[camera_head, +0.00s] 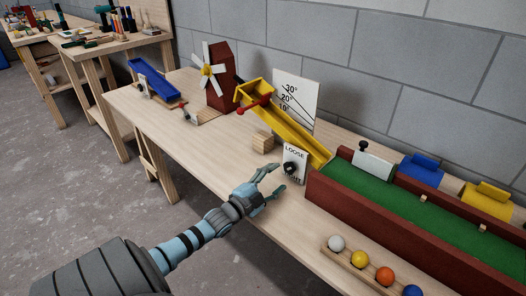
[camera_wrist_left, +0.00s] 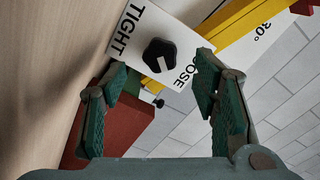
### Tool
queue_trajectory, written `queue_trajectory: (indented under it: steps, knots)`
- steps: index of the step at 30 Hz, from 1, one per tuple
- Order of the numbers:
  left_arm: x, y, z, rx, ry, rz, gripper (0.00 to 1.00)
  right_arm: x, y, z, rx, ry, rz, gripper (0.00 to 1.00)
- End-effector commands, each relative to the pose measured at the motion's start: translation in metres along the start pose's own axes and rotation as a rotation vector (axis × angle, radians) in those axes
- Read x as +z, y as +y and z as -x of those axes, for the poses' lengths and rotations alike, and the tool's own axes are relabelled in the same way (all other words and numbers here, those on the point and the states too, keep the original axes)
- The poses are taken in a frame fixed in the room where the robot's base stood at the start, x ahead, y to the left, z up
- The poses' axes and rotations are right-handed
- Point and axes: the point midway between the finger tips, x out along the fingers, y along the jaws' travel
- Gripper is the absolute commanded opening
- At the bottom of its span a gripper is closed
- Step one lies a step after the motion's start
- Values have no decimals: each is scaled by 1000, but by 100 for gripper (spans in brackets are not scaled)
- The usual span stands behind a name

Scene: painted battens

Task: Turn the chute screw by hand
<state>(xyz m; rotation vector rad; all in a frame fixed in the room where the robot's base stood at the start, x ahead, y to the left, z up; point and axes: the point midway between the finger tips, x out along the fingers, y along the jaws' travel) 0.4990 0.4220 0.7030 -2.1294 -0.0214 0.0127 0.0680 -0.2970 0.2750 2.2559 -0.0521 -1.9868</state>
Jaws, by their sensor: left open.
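The chute screw is a black knob (camera_head: 290,167) on a white plate (camera_head: 295,153) marked LOOSE at the top, in front of the yellow chute (camera_head: 296,126). In the left wrist view the knob (camera_wrist_left: 160,55) has a white pointer mark, and the plate reads TIGHT on one side and LOOSE, partly covered, on the other. My left gripper (camera_head: 276,178) is open, just left of the knob and apart from it. In the wrist view the knob lies ahead, between and beyond the open fingers (camera_wrist_left: 165,95). The right gripper is not in view.
A white angle board (camera_head: 297,98) stands behind the chute. A small wooden block (camera_head: 263,142) sits left of the plate. A red-walled green lane (camera_head: 420,215) lies to the right, with a rack of balls (camera_head: 359,258) in front. The left tabletop (camera_head: 180,130) has free room.

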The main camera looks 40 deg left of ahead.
Motion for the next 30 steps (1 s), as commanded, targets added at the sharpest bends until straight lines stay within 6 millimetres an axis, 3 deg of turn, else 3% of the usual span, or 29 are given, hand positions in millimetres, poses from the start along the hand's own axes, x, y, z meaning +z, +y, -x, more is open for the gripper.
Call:
queue_trajectory:
  steps: [10, 30]
  knots:
    - [0, 1, 63, 3, 0, 0, 55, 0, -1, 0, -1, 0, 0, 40]
    - [1, 0, 68, 0, -2, 1, 55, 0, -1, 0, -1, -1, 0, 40]
